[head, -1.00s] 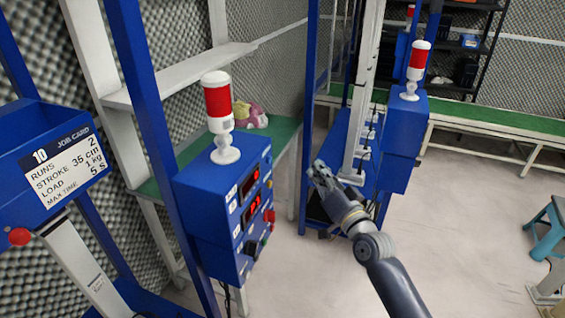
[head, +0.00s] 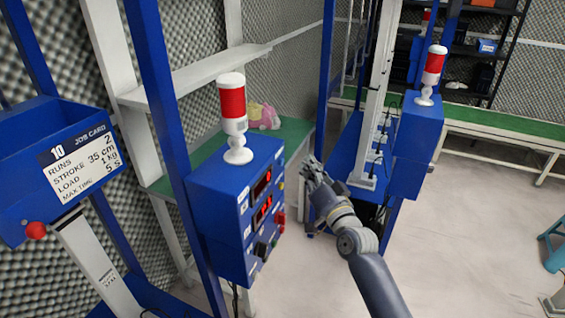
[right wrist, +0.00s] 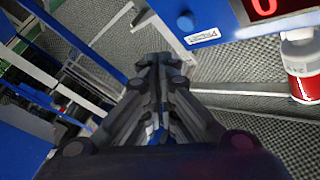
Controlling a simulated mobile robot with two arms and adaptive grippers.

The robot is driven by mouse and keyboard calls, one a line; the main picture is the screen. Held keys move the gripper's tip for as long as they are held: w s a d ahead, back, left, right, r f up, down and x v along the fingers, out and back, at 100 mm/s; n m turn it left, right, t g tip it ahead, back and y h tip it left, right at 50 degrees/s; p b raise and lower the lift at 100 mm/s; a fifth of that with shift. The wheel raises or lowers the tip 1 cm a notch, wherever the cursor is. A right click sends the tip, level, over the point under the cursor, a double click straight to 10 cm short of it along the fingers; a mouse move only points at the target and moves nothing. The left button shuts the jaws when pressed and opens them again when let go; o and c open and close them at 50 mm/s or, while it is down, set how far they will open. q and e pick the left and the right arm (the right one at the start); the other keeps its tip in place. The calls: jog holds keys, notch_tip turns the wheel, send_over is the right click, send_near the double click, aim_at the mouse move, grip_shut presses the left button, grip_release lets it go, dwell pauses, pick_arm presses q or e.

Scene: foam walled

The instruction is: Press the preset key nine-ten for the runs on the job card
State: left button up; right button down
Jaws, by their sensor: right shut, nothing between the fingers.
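The job card (head: 85,172) hangs on the blue machine at the left of the head view. It is headed 10 and reads runs 2, stroke 35 cm, load 1 kg, max time 5 s. The blue control box (head: 212,192) stands right of it, with red displays, buttons and knobs on its right-hand face, seen at a slant. Key labels are too small to read. My right gripper (head: 308,166) is shut and empty, in the air right of the box and apart from it. In the right wrist view its fingers (right wrist: 157,72) are together, with a blue panel (right wrist: 205,12) beyond. My left gripper is not in view.
A red and white signal lamp (head: 233,115) stands on top of the control box. A second blue machine box (head: 414,150) with its own lamp stands farther right. A green bench (head: 490,130) runs along the back.

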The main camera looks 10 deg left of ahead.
jog(key=shift+w+a, duration=0.25)
jog(key=shift+a, duration=0.45)
jog(key=shift+w+a, duration=0.2)
jog(key=shift+a, duration=0.5)
dwell(0.4)
jog(key=shift+w+a, duration=0.15)
jog(key=shift+a, duration=0.25)
jog(key=shift+w+a, duration=0.15)
jog(key=shift+a, duration=0.3)
dwell(0.6)
jog(key=shift+d, duration=0.15)
jog(key=shift+s+d, duration=0.3)
jog(key=shift+d, duration=0.35)
jog(key=shift+s+d, duration=0.25)
jog(key=shift+d, duration=0.55)
jog(key=shift+s+d, duration=0.3)
jog(key=shift+d, duration=0.5)
jog(key=shift+s+d, duration=0.25)
jog(key=shift+d, duration=0.55)
